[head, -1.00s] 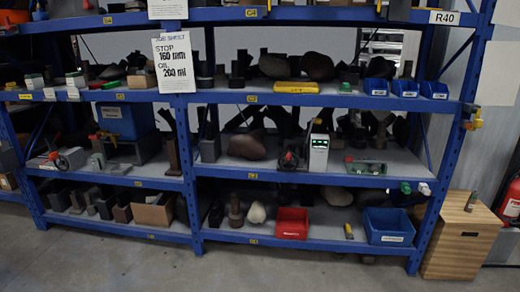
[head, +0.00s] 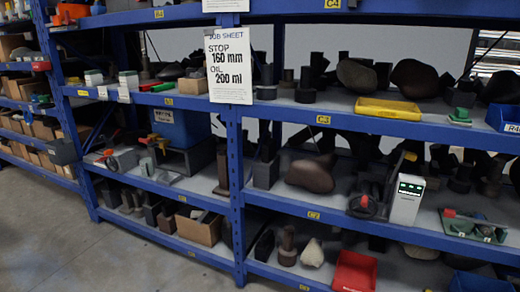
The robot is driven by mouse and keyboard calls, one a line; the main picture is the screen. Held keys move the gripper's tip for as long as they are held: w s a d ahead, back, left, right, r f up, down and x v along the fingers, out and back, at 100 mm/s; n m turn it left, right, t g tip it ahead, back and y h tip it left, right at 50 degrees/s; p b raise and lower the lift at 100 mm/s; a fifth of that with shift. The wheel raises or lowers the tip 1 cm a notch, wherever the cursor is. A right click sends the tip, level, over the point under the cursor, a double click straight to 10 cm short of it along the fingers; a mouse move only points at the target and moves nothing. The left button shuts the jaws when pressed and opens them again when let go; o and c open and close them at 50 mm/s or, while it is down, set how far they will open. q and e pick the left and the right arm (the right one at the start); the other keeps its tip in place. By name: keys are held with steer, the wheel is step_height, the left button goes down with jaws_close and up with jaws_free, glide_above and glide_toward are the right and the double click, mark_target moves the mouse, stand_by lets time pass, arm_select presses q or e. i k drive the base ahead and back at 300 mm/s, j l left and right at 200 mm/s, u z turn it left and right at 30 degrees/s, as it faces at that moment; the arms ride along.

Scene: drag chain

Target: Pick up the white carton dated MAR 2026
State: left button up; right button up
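I cannot make out a carton dated MAR 2026; no date is legible in the head view. Two small, pale box-like items stand on the upper left shelf: one box (head: 94,77) with a greenish lower part and another box (head: 123,81) to its right. White tags hang at the shelf edge below them; their print is too small to read. Neither of my grippers is in view.
A blue rack (head: 237,185) with several shelves spans the view. A job sheet (head: 229,66) hangs on its post. A yellow tray (head: 387,109), a white device (head: 406,200) with green lights and a red bin (head: 355,271) are on its shelves. Floor (head: 90,245) at lower left is clear.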

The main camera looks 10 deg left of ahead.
mark_target(93, 77)
steer(key=i+u, duration=1.7)
steer(key=i, duration=0.15)
steer(key=i+j, duration=0.15)
steer(key=i, duration=0.35)
steer(key=i+j+z, duration=0.1)
steer(key=i, duration=0.45)
steer(key=i+j+z, duration=0.5)
steer(key=i+j, duration=0.2)
